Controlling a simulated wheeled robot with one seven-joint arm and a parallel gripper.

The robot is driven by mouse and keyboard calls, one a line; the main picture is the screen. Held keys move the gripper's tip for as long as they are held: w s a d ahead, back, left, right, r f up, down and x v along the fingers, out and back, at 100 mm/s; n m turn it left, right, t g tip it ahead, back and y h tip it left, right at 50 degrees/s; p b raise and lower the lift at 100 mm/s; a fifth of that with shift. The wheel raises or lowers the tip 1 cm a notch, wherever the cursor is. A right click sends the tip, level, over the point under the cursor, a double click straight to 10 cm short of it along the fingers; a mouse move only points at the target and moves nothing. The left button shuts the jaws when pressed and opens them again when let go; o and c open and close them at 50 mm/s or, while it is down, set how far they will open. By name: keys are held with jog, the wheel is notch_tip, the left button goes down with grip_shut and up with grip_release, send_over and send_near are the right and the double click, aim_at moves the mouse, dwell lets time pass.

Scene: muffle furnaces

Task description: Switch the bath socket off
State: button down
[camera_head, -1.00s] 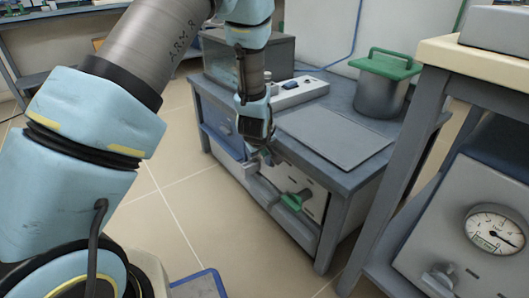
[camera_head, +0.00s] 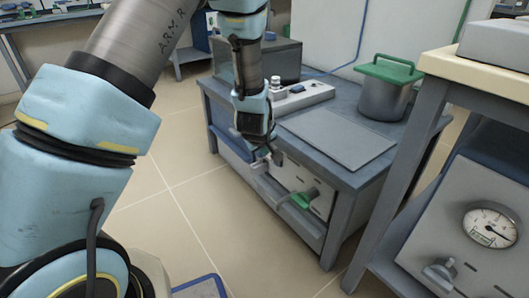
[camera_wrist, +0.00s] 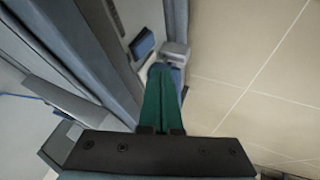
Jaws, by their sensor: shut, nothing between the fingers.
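A pale socket strip (camera_head: 312,97) with a small dark blue switch (camera_head: 297,88) lies on the back of the grey bench top. I cannot tell for certain that this is the bath socket, nor how its switch is set. My gripper (camera_head: 264,158) hangs in front of the bench's front edge, below the top and apart from the strip. In the wrist view my gripper's green fingers (camera_wrist: 160,98) are together and empty. Just past their tips show a blue block (camera_wrist: 143,44) and a pale grey fitting (camera_wrist: 175,52); contact is unclear.
A dark grey box (camera_head: 283,62) stands at the bench's back left. A grey pot with a green lid (camera_head: 385,90) stands at the back right. A gauge (camera_head: 491,224) is at right. Floor (camera_head: 185,230) is clear.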

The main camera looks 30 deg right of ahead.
jog(key=v, duration=0.2)
jog(key=p+v, duration=0.1)
jog(key=v, duration=0.1)
jog(key=d+v, duration=0.1)
jog(key=shift+s+a+r+p, duration=0.15)
jog(key=shift+r+p, duration=0.15)
jog(key=shift+r, duration=0.3)
jog(key=w+a+r+g+y, duration=0.1)
jog(key=a+r, duration=0.2)
jog(key=a, duration=0.6)
jog(key=w+a+r+g+y, duration=0.1)
jog(key=a+r, duration=0.2)
jog(key=a, duration=0.5)
jog(key=s+a+r+m+g+y, duration=0.1)
jog(key=s+a+r, duration=0.3)
jog(key=a, duration=0.6)
jog(key=s+a+r+m+g+y, duration=0.1)
jog(key=s+a, duration=0.4)
jog(key=a, duration=0.4)
notch_tip(320, 180, up, 35)
jog(key=p, duration=3.5)
jog(key=shift+w+r, duration=0.2)
jog(key=shift+r, duration=0.05)
